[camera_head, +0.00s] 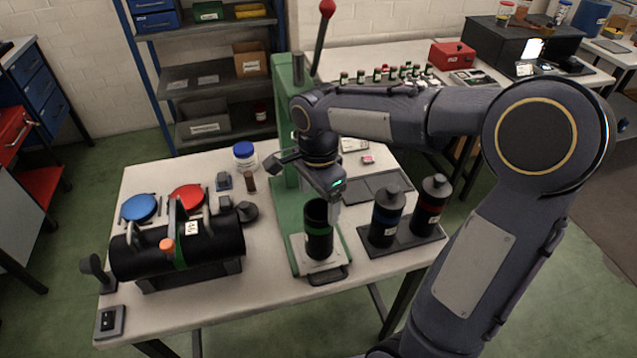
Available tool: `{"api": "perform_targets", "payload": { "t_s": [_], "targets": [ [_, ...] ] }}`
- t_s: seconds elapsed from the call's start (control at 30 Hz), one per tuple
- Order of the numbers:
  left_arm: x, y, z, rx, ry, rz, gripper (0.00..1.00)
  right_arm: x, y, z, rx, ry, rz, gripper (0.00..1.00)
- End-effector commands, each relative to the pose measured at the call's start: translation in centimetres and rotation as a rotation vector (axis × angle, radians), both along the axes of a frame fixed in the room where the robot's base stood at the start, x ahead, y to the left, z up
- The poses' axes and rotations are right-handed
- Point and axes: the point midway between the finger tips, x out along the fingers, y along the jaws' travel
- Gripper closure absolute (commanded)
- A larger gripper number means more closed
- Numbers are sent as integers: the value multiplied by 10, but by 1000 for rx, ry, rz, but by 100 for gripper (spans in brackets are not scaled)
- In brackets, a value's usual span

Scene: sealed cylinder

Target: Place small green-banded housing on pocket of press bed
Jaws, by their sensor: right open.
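The small green-banded housing (319,238) is a dark, open-topped cylinder. It stands upright on the light plate of the press bed (302,262), in front of the green press column. The pocket is hidden under the housing, so I cannot tell how exactly it is seated. My right gripper (333,198) is open, just above and beside the housing's rim at its upper right. I cannot tell whether a finger touches the rim. My left gripper is not in view.
The green press (283,140) has a red-knobbed lever. Two dark bottles (386,218) stand on a black tray right of the bed. A large black cylinder (200,240) rests in a cradle at left. Blue and red discs and a blue-lidded jar (244,157) lie behind it.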

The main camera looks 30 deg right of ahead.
Motion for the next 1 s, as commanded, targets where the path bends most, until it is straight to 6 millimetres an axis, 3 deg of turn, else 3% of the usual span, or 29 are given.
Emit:
{"api": "perform_targets", "payload": {
  "t_s": [0.1, 0.37, 0.47, 0.57, 0.7, 0.8, 1.0],
  "targets": [
    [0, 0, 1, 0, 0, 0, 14, 0, 0, 22, 0, -4, 1, 18],
    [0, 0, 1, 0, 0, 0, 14, -8, 0, 45, 13, -15, 45, 18],
    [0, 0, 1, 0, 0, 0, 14, -31, -1, 50, 49, -66, 187, 18],
    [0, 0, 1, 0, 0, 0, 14, -66, 2, 52, 90, -164, 423, 18],
    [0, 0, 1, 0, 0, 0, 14, -116, 14, 44, 97, -348, 785, 18],
    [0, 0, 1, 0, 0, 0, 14, -142, 25, 35, 60, -473, 1002, 18],
    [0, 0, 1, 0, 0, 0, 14, -167, 40, 20, -33, -621, 1254, 18]
  ]
}}
